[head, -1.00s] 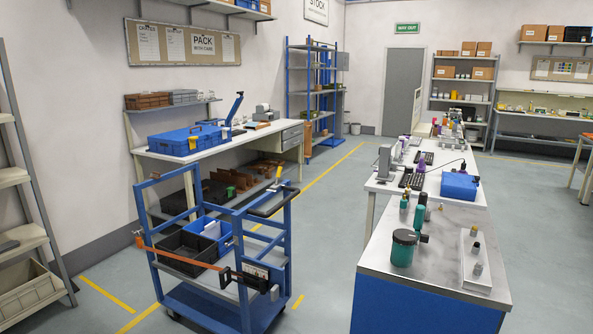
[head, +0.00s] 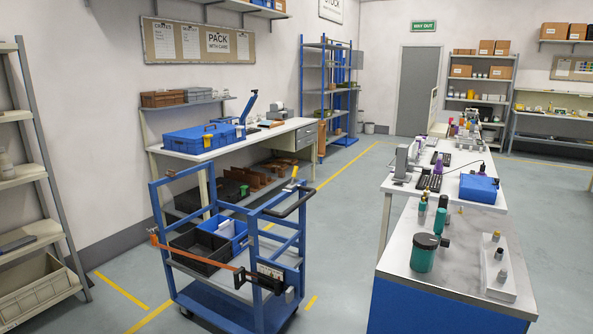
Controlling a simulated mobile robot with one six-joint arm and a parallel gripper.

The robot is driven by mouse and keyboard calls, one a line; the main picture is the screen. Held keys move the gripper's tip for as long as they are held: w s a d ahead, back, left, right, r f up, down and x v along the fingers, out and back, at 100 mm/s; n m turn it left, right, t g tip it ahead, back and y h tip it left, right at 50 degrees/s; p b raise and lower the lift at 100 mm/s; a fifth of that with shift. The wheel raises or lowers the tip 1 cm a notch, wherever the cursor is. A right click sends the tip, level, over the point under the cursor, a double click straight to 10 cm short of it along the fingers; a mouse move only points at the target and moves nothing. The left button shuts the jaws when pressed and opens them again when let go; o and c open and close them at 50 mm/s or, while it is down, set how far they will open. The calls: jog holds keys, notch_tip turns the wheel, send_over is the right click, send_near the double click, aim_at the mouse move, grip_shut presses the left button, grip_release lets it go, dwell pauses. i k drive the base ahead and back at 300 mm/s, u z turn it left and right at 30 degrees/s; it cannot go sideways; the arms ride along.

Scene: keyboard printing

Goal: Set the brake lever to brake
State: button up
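A blue cart (head: 217,308) stands on the floor left of centre in the head view. At its top right is a thin lever with a yellow tip (head: 295,172), tilted up beside a black push handle (head: 291,204). A small plate with markings (head: 270,271) and dark parts sits on the cart's near side; its text is too small to read. I cannot tell for sure which part is the brake lever or how it is set. My gripper is not in view.
An orange bar (head: 195,254) runs across the cart's near side. Black (head: 198,249) and blue (head: 228,231) bins sit on its upper shelf. A workbench (head: 404,270) stands to the right, a shelf rack (head: 47,165) to the left. Open floor (head: 338,250) lies between cart and workbench.

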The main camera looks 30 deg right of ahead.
aim_at(295, 168)
jog(key=u, duration=0.05)
jog(key=i, duration=1)
jog(key=z, duration=0.05)
